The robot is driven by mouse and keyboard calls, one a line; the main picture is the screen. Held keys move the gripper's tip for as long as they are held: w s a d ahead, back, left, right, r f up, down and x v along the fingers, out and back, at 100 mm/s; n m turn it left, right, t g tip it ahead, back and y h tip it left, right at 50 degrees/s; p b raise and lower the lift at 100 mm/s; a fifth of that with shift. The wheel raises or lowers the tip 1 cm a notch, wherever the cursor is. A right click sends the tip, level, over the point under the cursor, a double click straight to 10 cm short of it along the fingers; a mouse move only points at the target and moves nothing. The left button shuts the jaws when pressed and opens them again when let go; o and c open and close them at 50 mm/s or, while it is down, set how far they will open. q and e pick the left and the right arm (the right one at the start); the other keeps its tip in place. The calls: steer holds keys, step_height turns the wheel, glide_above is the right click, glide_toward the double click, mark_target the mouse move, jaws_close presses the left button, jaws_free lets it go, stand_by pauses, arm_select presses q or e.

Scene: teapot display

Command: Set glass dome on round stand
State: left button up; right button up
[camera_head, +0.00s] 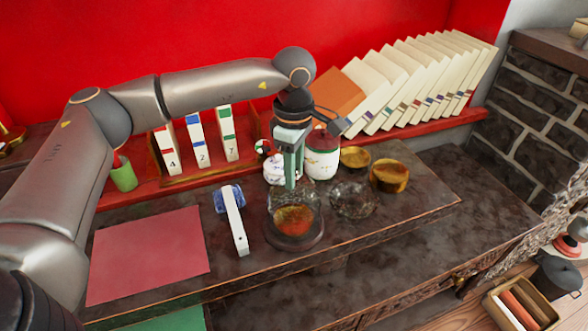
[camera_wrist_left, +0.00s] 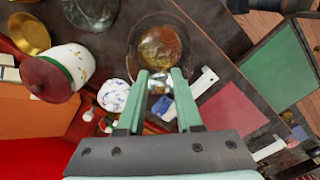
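The clear glass dome (camera_head: 291,198) is at the dark round stand (camera_head: 318,238), over an amber item (camera_head: 293,220). I cannot tell whether its lower edge touches the stand. My left gripper (camera_head: 291,187) points straight down at the dome's top. In the left wrist view, clear glass (camera_wrist_left: 160,84) fills the gap between the two green fingers of the left gripper (camera_wrist_left: 161,75), which appear shut on it. The stand's dark rim (camera_wrist_left: 133,42) and the amber item (camera_wrist_left: 160,47) show beyond the fingertips. My right gripper is not in view.
Another clear glass piece (camera_head: 353,199) stands right of the stand, with brass bowls (camera_head: 389,176) behind it. A white jar (camera_head: 322,160) and a small white pot (camera_head: 277,172) are behind the gripper. A white-handled tool (camera_head: 236,222) and red mat (camera_head: 150,254) lie left.

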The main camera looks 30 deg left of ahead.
arm_select(q)
steer(key=shift+o, duration=0.7)
steer(key=shift+r+p, duration=2.05)
steer(key=shift+r, duration=0.95)
steer(key=shift+r+p, duration=0.6)
steer(key=shift+r, duration=1.95)
